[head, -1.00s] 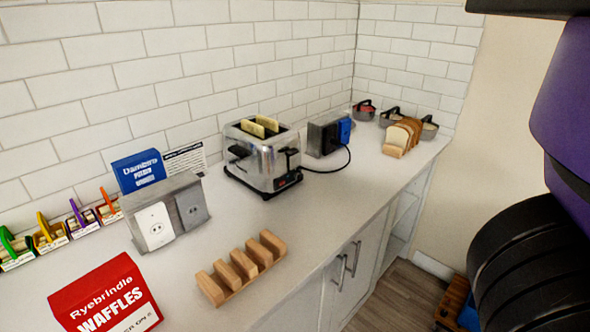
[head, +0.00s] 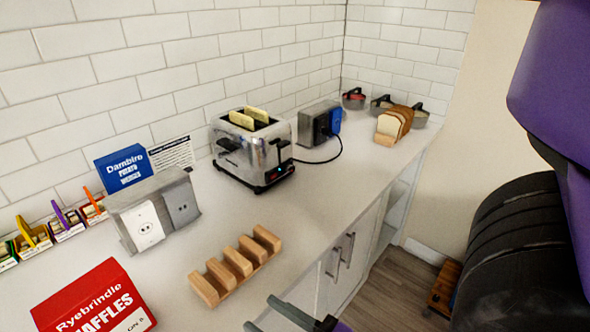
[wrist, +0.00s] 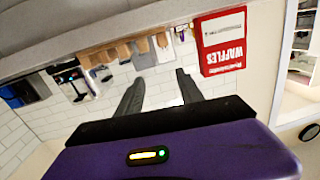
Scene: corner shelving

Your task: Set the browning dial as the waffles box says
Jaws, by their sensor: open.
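The chrome toaster (head: 232,160) stands on the counter against the tiled wall, with two pale slices (head: 247,117) in its slots. Its control panel (head: 279,175) is on the right end, with a red part and a small bluish light; the dial's setting is too small to read. The box appears upside down in the wrist view (wrist: 222,42). My gripper (head: 283,314) is open and empty at the counter's front edge, right of the toast rack; its fingers show in the wrist view (wrist: 158,88).
A wooden rack (head: 234,268) lies between my gripper and the wall side. A grey outlet block (head: 152,210), a blue Dambiro box (head: 124,168) and a printed card (head: 172,153) stand left of the toaster.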

